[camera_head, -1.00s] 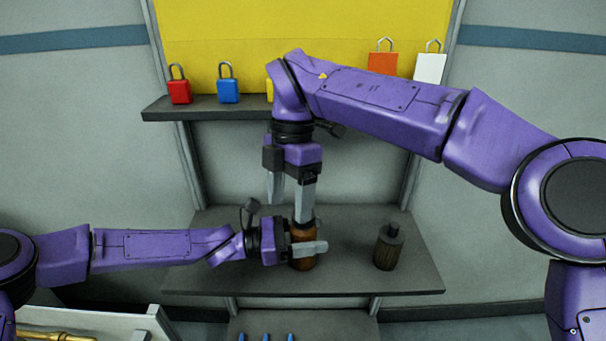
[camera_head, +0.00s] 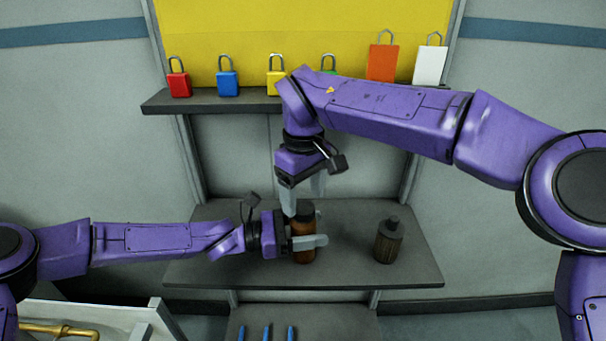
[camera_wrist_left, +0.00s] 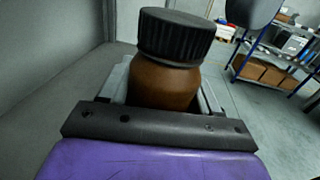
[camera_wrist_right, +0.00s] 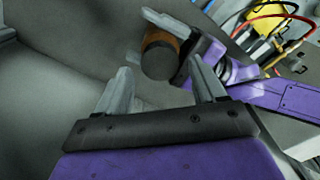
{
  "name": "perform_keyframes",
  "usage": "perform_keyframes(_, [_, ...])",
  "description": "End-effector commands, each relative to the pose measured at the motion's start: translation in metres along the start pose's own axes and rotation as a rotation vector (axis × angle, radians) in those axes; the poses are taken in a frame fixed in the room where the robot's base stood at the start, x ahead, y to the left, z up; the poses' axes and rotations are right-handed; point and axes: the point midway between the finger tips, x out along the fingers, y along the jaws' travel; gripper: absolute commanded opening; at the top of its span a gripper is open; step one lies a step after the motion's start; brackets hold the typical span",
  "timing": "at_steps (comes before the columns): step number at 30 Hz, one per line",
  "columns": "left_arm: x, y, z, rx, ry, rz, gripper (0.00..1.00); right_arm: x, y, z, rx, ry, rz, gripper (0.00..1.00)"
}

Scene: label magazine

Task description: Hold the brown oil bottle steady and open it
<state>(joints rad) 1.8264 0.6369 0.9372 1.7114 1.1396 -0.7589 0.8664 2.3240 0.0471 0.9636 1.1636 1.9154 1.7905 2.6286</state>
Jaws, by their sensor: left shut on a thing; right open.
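The brown oil bottle (camera_head: 305,250) stands upright on the grey shelf, its black ribbed cap (camera_wrist_left: 177,38) on top. My left gripper (camera_head: 306,243) is shut around the bottle's body, below the cap; the left wrist view shows the brown body (camera_wrist_left: 163,85) between its fingers. My right gripper (camera_head: 304,199) is open, with its fingers pointing down just above the cap. In the right wrist view the cap (camera_wrist_right: 159,60) lies beyond the gap between the open fingertips (camera_wrist_right: 160,82). I cannot tell whether a finger touches it.
A dark bottle (camera_head: 388,243) stands on the same shelf (camera_head: 345,275) to the right. An upper shelf (camera_head: 215,104) holds several padlocks and tags. Blue pens (camera_head: 266,333) lie below, and a drawer with brass parts (camera_head: 60,331) is at lower left.

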Motion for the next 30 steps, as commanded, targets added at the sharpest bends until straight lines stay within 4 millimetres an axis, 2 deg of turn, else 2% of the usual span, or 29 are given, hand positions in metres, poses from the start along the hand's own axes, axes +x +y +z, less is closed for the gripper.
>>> perform_keyframes(5, [0.000, 0.000, 0.000, 0.000, 0.000, 0.000, 0.00, 0.020, 0.001, 0.000, 0.001, 0.000, -0.001, 0.69])
perform_keyframes(13, [0.000, 0.000, 0.000, 0.000, 0.000, 0.000, 0.00, 0.023, 0.000, 0.000, 0.000, 0.001, -0.001, 0.69])
perform_keyframes(14, [0.000, 0.000, 0.000, 0.000, 0.000, 0.000, 0.00, 0.023, 0.000, 0.000, 0.000, 0.001, -0.001, 0.63])
perform_keyframes(18, [0.000, 0.000, 0.000, 0.000, 0.000, 0.000, 0.00, 0.022, 0.000, 0.000, 0.000, 0.001, -0.001, 0.17])
perform_keyframes(19, [0.000, 0.000, 0.000, 0.001, 0.000, 0.000, 0.00, 0.022, 0.000, 0.000, 0.000, 0.001, 0.000, 0.12])
perform_keyframes(26, [0.000, 0.000, 0.000, 0.001, 0.000, 0.000, 0.00, 0.022, 0.001, 0.000, -0.044, 0.001, 0.000, 0.12])
perform_keyframes(29, [0.000, 0.000, 0.000, 0.001, 0.000, 0.000, 0.00, 0.023, 0.000, 0.000, -0.219, 0.000, -0.003, 0.12])
perform_keyframes(30, [0.000, 0.000, 0.000, 0.001, 0.000, 0.000, 0.00, 0.023, 0.000, 0.000, -0.328, 0.001, -0.003, 0.12])
